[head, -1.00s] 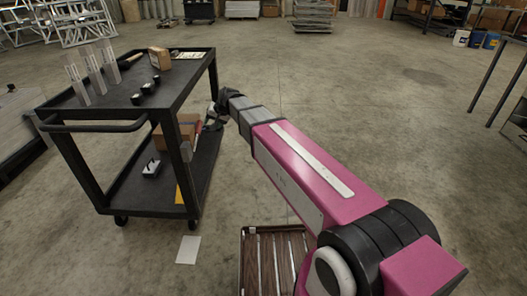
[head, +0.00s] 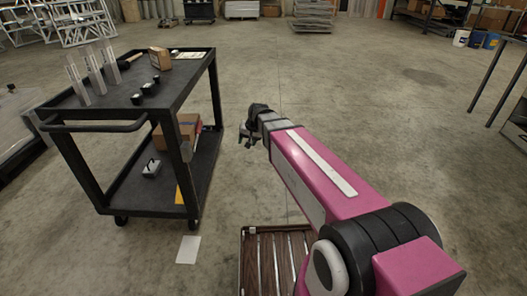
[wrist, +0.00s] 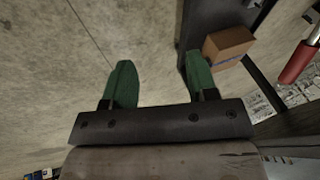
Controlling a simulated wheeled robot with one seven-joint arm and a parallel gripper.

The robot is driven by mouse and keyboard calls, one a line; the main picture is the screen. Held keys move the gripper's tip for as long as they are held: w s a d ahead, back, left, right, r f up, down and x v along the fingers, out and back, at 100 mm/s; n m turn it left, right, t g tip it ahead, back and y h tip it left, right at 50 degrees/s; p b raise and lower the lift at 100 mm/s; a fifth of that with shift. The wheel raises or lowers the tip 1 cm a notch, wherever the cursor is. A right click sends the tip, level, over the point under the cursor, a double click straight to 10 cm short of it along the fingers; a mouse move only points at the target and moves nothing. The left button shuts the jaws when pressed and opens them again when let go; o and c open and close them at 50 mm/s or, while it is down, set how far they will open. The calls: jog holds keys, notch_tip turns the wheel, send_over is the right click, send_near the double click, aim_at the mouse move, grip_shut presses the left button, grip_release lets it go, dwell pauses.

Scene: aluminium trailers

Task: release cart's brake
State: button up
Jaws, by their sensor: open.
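The black two-shelf cart (head: 128,127) stands upright on the floor at the left of the head view. Its front casters (head: 121,220) show below the lower shelf, but they are too small and dark to make out a brake lever. My gripper (head: 243,138) is right of the cart, apart from it and empty. In the wrist view my gripper (wrist: 160,75) shows two green fingers spread wide with bare floor between them. A dark shelf edge and a cardboard box (wrist: 228,46) lie beyond the right finger, with a red handle (wrist: 298,62) farther right.
The top shelf holds clear upright holders (head: 94,72), small black items and a box (head: 159,58). The lower shelf holds a box (head: 183,130) and a small grey item (head: 151,168). A slatted wooden piece (head: 270,262) is in front.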

jog(key=s+d+f+h, duration=0.1)
jog(key=s+d+f, duration=0.2)
jog(key=d, duration=0.4)
jog(key=shift+s+g, duration=0.3)
jog(key=shift+s, duration=0.2)
